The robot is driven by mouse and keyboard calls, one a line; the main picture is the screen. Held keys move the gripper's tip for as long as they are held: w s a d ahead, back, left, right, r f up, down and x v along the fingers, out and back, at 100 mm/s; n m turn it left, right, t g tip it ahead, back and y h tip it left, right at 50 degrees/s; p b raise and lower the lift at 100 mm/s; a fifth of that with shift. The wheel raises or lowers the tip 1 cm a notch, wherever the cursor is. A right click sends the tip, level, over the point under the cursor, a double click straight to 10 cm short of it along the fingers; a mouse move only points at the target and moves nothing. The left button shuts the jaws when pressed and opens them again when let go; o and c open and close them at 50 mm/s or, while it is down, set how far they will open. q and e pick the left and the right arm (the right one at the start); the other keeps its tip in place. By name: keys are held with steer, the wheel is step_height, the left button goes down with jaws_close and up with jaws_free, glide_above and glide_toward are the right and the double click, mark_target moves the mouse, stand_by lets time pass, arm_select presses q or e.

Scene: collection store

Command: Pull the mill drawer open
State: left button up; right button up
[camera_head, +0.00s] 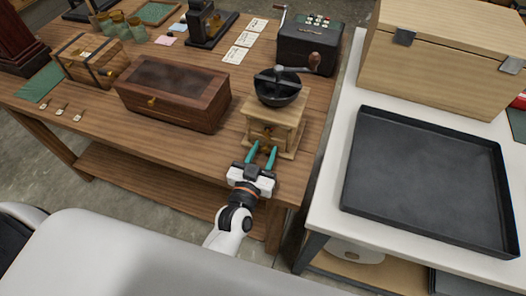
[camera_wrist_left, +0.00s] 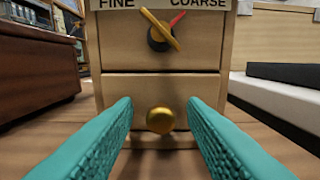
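The wooden coffee mill (camera_head: 274,125), with a dark bowl and crank on top, stands near the front right corner of the brown table. In the left wrist view its front shows a drawer (camera_wrist_left: 201,90) with a round brass knob (camera_wrist_left: 160,120), below a dial marked FINE and COARSE. The drawer front looks flush with the body. My left gripper (camera_head: 262,153) points at the mill's front. In the left wrist view its teal fingers (camera_wrist_left: 160,122) are open, one on each side of the knob, with gaps on both sides. My right gripper is not in view.
A dark wooden box (camera_head: 175,93) stands left of the mill, and a black crank machine (camera_head: 309,45) stands behind it. On the right, a white table (camera_head: 333,190) holds a black tray (camera_head: 425,180) and a large wooden case (camera_head: 440,60). Bare tabletop lies between box and mill.

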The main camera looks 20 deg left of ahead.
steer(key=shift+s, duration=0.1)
arm_select(q)
jaws_close()
steer(key=shift+s+p, duration=0.3)
steer(key=shift+s, duration=0.05)
steer(key=s+p, duration=0.2)
steer(key=s, duration=0.4)
steer(key=shift+a+r, duration=0.1)
steer(key=shift+s, duration=0.2)
steer(key=shift+w, duration=0.2)
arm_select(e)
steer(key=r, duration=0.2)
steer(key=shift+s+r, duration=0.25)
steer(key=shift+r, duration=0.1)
arm_select(q)
jaws_free()
steer(key=shift+s, duration=0.1)
